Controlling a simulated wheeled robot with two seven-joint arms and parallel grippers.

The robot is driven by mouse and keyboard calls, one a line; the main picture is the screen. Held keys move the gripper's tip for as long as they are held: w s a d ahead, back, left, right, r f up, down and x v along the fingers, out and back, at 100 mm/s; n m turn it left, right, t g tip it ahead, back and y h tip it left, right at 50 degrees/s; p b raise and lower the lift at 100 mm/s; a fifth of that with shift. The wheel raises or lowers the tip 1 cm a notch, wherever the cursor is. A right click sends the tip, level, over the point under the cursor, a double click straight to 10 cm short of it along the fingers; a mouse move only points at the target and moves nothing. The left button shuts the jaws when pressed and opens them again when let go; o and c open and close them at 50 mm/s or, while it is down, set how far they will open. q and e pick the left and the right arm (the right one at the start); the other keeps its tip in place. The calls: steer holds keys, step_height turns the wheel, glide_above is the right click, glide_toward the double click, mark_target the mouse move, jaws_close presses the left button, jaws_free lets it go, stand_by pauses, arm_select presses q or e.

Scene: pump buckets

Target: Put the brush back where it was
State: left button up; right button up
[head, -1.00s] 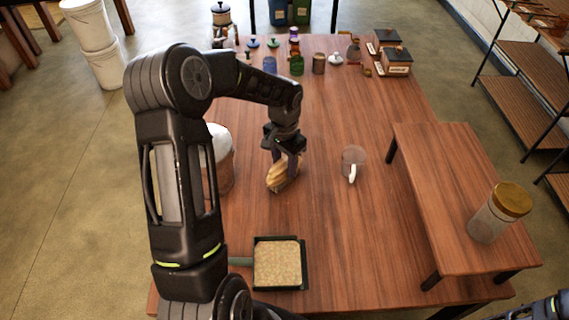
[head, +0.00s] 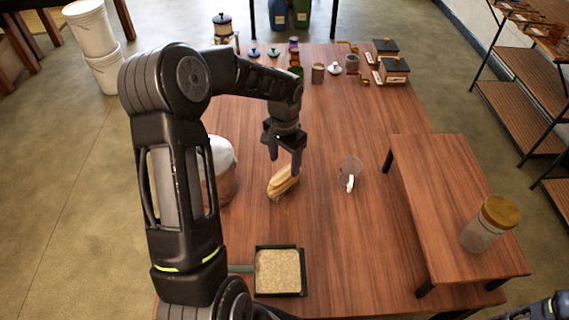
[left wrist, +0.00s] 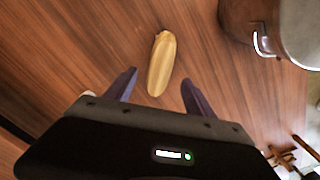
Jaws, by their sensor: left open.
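The brush (head: 283,182) has a pale wooden handle and lies on the table, left of the middle. In the left wrist view the brush (left wrist: 162,64) lies just beyond and between my finger tips. My left gripper (head: 285,160) is open and empty, just above the brush; its two dark fingers also show in the left wrist view (left wrist: 158,84). The brush's bristles are hidden beneath the handle. My right gripper is not clearly seen; only a bit of my right arm shows at the bottom right corner.
A bucket with white contents (head: 222,160) stands left of the brush. A clear mug (head: 350,172) stands to the right. A dark square tray (head: 302,272) lies in front. A raised wooden stand (head: 440,200) holds a jar (head: 490,224). Several small items line the back.

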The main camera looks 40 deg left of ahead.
mark_target(285, 173)
arm_select(q)
step_height(285, 173, up, 6)
steer(key=p, duration=0.1)
steer(key=shift+p, duration=0.4)
arm_select(e)
steer(key=v, duration=0.2)
steer(key=shift+a+r, duration=0.15)
steer(key=shift+r, duration=0.3)
